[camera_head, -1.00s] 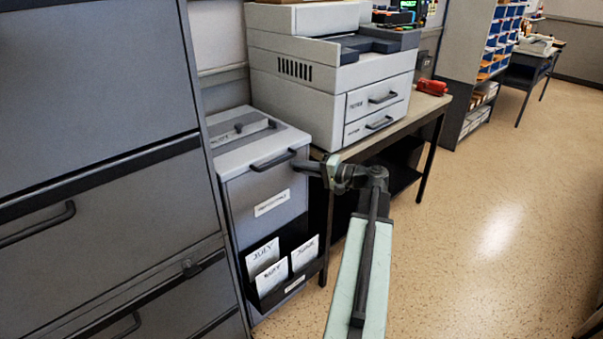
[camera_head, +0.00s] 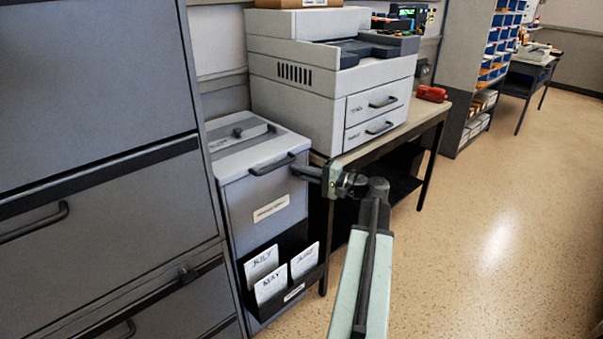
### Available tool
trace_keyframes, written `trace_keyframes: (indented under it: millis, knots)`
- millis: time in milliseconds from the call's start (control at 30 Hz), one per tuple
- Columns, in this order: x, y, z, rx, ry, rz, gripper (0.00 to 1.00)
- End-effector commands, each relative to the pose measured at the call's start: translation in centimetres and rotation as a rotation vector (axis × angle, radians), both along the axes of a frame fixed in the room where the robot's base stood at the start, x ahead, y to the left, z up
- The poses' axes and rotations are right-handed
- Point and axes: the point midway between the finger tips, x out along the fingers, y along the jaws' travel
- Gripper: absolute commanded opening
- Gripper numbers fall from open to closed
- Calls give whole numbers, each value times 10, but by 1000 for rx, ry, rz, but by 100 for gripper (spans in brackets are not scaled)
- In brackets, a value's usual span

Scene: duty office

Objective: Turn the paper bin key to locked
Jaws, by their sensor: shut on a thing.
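The paper bin (camera_head: 232,190) is a tall grey cabinet with a slotted lid, a dark front handle (camera_head: 272,164) and a pale label. My gripper (camera_head: 298,171) is at the bin's upper right front corner, just beside the right end of the handle. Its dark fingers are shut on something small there. The key cannot be made out; the fingers cover that spot, so its angle does not show.
Grey drawer cabinets (camera_head: 100,130) stand close on the left. A printer (camera_head: 320,90) sits on a table (camera_head: 425,120) right behind the bin, with a red stapler-like object (camera_head: 432,94). A card holder (camera_head: 290,292) juts from the bin's front. The floor to the right is clear.

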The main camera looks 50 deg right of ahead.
Motion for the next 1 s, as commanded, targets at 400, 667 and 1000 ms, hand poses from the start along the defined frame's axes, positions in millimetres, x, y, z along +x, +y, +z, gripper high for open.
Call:
trace_keyframes:
  millis: [400,667,1000]
  knots:
    - [0,0,-1,-1,2,0,32]
    - [-33,-12,-1,0,1,-4,32]
    - [-75,-25,-1,-1,2,-1,32]
